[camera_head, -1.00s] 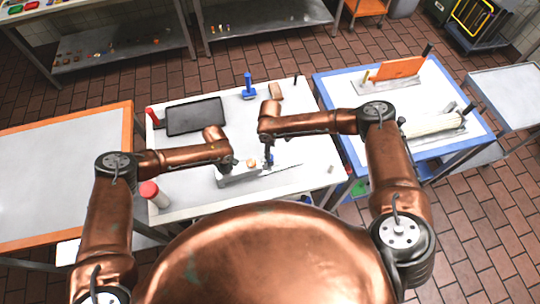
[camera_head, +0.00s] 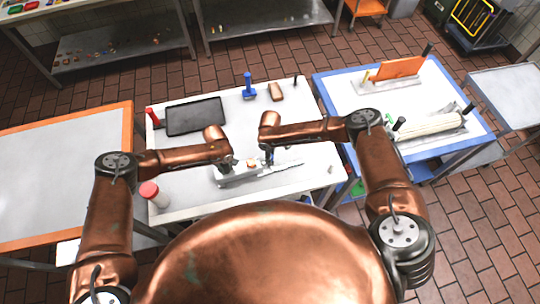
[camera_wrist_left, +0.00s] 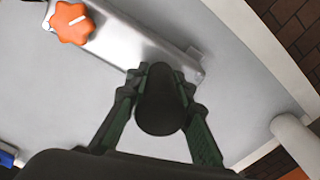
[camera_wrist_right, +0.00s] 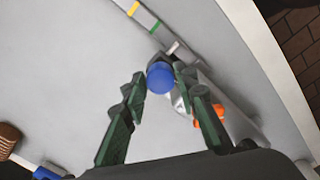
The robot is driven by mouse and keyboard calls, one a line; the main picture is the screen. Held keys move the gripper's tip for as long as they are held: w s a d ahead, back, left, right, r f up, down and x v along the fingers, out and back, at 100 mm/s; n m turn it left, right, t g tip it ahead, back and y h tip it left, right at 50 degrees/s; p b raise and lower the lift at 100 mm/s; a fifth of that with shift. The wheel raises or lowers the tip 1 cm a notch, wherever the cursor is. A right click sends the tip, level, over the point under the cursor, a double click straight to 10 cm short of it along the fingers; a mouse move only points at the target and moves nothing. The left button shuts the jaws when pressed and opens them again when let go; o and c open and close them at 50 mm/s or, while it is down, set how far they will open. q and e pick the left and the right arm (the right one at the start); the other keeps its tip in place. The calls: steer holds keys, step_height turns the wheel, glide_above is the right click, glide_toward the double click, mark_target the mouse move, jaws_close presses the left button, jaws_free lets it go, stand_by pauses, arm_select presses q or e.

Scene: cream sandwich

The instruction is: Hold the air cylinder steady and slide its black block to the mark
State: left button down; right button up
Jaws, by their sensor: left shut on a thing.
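The air cylinder (camera_head: 232,180) is a long grey metal body lying near the table's front middle, with an orange knob (camera_wrist_left: 72,22) on top. My left gripper (camera_wrist_left: 162,82) is shut on a dark round upright handle (camera_wrist_left: 160,105) at one end of the cylinder. A blue round knob (camera_wrist_right: 160,77) stands at the other end, with dark parts under it that may be the black block. My right gripper (camera_wrist_right: 158,80) has its fingers on both sides of this knob. I cannot tell whether they touch it. Yellow and green marks (camera_wrist_right: 144,17) lie on a strip beyond the knob.
The white table (camera_head: 210,205) holds a black tray (camera_head: 195,116), a blue upright tool (camera_head: 248,88), a brown block (camera_head: 276,92) and a red-capped bottle (camera_head: 155,196). A blue-edged table (camera_head: 345,78) stands to the right, an orange-edged one (camera_head: 60,185) to the left.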

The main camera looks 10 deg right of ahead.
jaws_close()
steer(key=d, duration=0.8)
steer(key=shift+w+d, duration=0.15)
steer(key=shift+w, duration=0.2)
steer(key=o, duration=0.5)
jaws_free()
steer(key=shift+r, duration=0.1)
